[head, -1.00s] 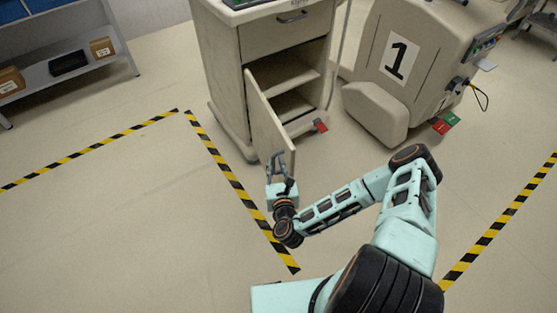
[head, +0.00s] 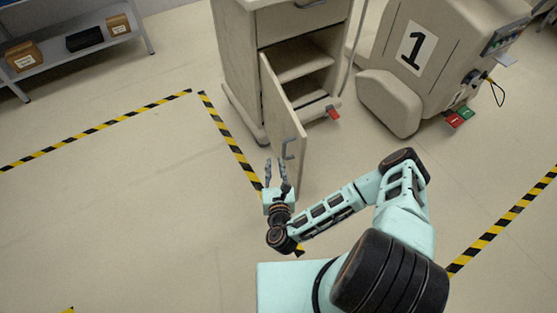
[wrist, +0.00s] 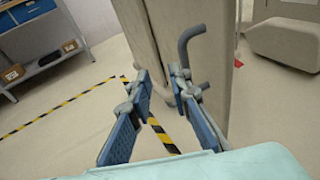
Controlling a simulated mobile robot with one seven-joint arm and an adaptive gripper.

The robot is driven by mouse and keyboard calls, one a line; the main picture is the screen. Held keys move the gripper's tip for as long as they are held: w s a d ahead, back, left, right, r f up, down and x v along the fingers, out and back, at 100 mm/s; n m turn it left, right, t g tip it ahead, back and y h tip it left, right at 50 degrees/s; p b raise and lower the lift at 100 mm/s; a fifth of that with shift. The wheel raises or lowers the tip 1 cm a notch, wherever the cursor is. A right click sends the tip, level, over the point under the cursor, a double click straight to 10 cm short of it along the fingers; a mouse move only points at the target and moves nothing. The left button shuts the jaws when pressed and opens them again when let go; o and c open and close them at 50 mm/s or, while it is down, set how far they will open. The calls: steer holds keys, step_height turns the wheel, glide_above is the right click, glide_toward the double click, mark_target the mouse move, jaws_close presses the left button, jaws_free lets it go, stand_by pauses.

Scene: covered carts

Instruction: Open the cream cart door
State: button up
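The cream cart door (head: 281,115) stands partly open, swung out from the cream cart (head: 233,70), with the shelves inside showing. Its grey bar handle (head: 289,148) is near the free edge; it also shows in the wrist view (wrist: 184,45). My gripper (head: 275,164) is open and empty, just to the left of the handle in the head view. In the wrist view my gripper's blue fingers (wrist: 160,80) are spread, with floor and part of the door seen between them. The handle shows beyond the right finger, not between the fingers; whether that finger touches it is unclear.
Yellow-black floor tape (head: 230,140) runs past the cart's left side. A shelf with boxes (head: 75,45) is far left. Floor on the left is clear.

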steer(key=shift+s+a, duration=0.45)
steer(key=shift+s, duration=0.2)
stand_by(0.4)
